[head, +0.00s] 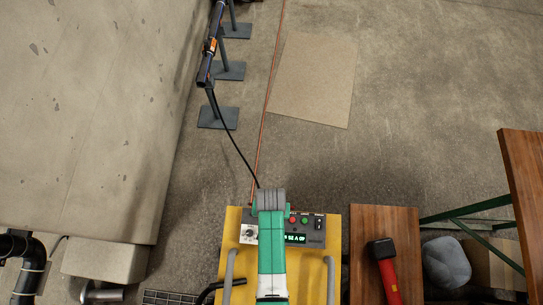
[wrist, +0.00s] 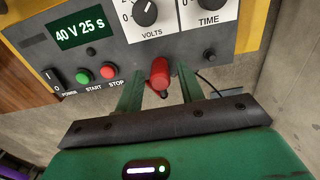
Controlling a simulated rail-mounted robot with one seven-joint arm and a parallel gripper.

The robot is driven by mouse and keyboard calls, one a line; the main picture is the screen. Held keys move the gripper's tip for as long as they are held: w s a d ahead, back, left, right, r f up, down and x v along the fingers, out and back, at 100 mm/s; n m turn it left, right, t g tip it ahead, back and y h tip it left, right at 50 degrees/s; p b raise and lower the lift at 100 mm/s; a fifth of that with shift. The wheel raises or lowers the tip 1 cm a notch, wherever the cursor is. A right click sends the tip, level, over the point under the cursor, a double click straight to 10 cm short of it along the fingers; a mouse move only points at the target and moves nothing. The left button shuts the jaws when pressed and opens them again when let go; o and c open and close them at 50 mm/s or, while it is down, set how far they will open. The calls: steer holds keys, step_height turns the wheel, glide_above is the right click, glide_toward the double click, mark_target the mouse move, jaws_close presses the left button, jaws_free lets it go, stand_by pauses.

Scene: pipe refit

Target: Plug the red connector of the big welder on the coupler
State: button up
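The big welder shows in the head view as a yellow frame (head: 232,232) with a grey control panel (head: 313,226). In the wrist view its panel (wrist: 115,62) reads "40 V 25 s". The red connector (wrist: 160,74) stands at the panel's lower edge, beyond and between my two green fingers. My gripper (wrist: 158,88) is open, with a gap on each side of the connector. In the head view my arm hides the connector. The coupler, with orange marks (head: 210,46), sits on a black pipe (head: 205,72) at upper left.
A black cable (head: 231,140) runs from the pipe to beside my arm at the welder. Grey stands (head: 218,117) hold the pipe beside a concrete wall (head: 90,110). A wooden table (head: 352,255) with a red-and-black tool (head: 386,268) is right of the welder. The floor beyond is mostly clear.

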jaws_close()
steer(key=shift+r, duration=0.2)
steer(key=shift+r+p, duration=1.5)
steer(key=shift+p, duration=0.3)
step_height(320, 180, up, 2)
steer(key=shift+r+p, duration=0.1)
steer(key=shift+p, duration=1.1)
steer(key=shift+f, duration=0.2)
